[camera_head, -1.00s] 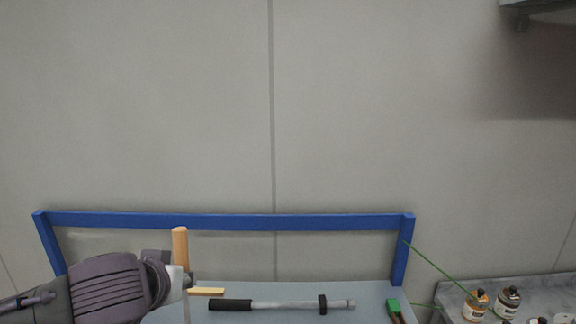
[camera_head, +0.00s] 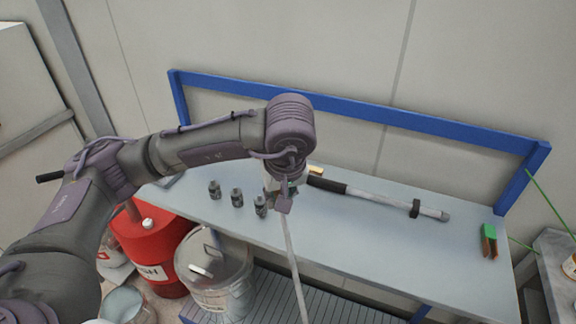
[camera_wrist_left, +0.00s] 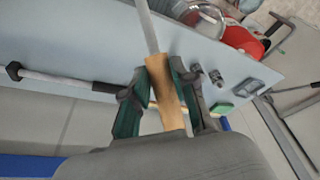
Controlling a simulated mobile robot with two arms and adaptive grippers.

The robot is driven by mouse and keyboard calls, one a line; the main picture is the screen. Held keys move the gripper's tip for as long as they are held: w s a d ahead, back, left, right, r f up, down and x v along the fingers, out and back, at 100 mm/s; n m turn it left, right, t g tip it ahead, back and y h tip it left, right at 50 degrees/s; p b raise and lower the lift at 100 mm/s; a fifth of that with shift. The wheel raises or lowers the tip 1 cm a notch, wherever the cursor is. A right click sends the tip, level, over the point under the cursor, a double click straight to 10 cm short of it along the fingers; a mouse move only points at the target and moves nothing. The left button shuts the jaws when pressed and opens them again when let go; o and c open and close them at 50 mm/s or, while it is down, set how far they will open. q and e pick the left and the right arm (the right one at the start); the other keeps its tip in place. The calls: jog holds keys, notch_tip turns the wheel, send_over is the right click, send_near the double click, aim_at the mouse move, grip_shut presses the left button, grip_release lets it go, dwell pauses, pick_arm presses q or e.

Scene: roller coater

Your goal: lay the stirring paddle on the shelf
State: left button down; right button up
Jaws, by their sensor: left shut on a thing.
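The stirring paddle has a wooden handle (camera_wrist_left: 167,92) and a thin grey shaft (camera_head: 294,265). My left gripper (camera_head: 281,197) is shut on the wooden handle; its dark green fingers (camera_wrist_left: 158,92) show on both sides of it in the left wrist view. The shaft points down past the front edge of a grey bench top (camera_head: 345,235), in front of a lower slatted shelf (camera_head: 262,306). The paddle's lower end is out of the picture. In the head view the gripper hides most of the handle. My right gripper is not in view.
A long black-handled tool (camera_head: 375,198) lies along the bench top, with several small dark metal fittings (camera_head: 237,198) at left and a green-headed brush (camera_head: 489,240) at right. A blue rail (camera_head: 360,110) runs behind. A red drum (camera_head: 158,250) and lidded bucket (camera_head: 215,270) stand below left.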

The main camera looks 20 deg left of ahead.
pick_arm(q)
jog(key=s+f+n+g+h+b, duration=0.2)
jog(key=s+f+n+h, duration=0.4)
jog(key=n, duration=0.5)
jog(key=shift+f+h, duration=0.5)
jog(key=shift+f, duration=0.3)
jog(key=shift+a, duration=0.1)
